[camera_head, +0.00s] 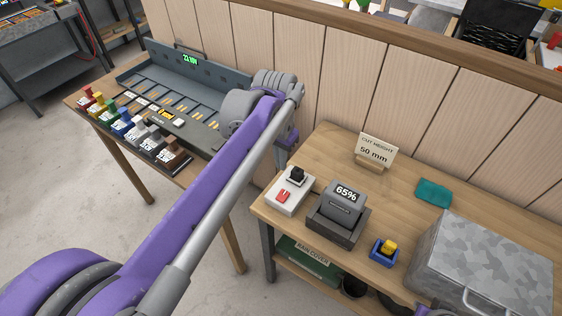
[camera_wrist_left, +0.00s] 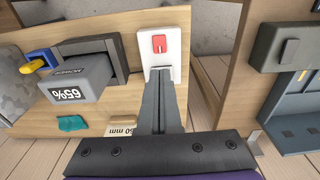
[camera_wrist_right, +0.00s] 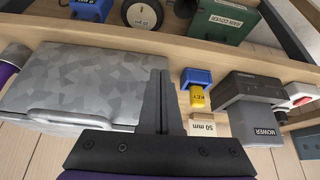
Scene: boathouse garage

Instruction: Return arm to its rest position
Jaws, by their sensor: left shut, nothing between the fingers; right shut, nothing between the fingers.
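My left arm reaches from the lower left across the head view, its wrist bent down beside the workbench (camera_head: 330,149). My left gripper (camera_wrist_left: 160,75) is shut and empty. In the left wrist view its fingers overlap the white switch box (camera_wrist_left: 172,50) with the red rocker; I cannot tell whether they touch it. The switch box also shows in the head view (camera_head: 284,200). My right gripper (camera_wrist_right: 157,76) is shut and empty, seen against the grey metal case (camera_wrist_right: 80,82) in the right wrist view. In the head view only a sliver of my right arm shows by the bottom edge.
A mower battery in its dock (camera_head: 336,221) reads 65%. A blue holder with a yellow key (camera_head: 384,252), a "50 mm" sign (camera_head: 376,151), a teal cloth (camera_head: 433,193) and the case (camera_head: 485,265) stand nearby. A second table holds a sorting tray (camera_head: 185,90). Open floor lies between.

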